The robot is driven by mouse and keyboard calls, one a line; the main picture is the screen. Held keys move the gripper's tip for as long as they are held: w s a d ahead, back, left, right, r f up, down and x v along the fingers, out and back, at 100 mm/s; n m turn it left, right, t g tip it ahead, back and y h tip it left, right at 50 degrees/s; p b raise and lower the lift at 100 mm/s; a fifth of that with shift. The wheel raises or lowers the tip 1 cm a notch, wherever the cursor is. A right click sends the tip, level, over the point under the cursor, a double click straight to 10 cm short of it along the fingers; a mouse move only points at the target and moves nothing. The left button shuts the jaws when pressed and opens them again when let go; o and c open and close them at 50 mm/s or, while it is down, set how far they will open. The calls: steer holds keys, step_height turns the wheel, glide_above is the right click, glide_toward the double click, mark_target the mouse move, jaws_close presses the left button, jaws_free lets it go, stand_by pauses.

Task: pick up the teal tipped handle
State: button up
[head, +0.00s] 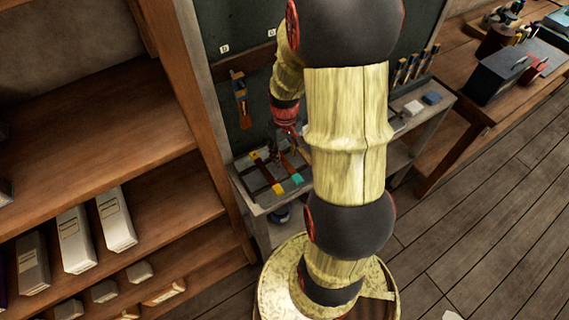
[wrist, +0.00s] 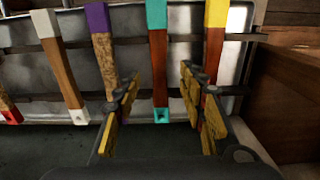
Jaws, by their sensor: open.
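The teal tipped handle (wrist: 158,58) lies in the wrist view, with a reddish-brown wooden shaft, a teal top end and a teal lower end. It rests across dark bars over a grey metal tray (wrist: 241,45). My gripper (wrist: 160,86) is open, and its yellow-padded fingers show on either side of the handle's line, apart from it. No contact shows. In the head view a teal end (head: 297,178) shows on the small tray bench, with my gripper (head: 288,150) just above it. Part of the tray is hidden behind my gripper and arm there.
A purple tipped handle (wrist: 98,45) lies left of the teal one, and a yellow tipped handle (wrist: 214,50) lies right, close to my right finger. A white tipped handle (wrist: 63,65) is further left. A wooden wall (wrist: 288,105) stands at the right. Wooden shelves (head: 100,140) fill the head view's left.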

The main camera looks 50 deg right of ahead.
mark_target(285, 162)
step_height(285, 162, down, 2)
steer(key=shift+f, duration=0.2)
steer(key=shift+c, duration=0.3)
jaws_close()
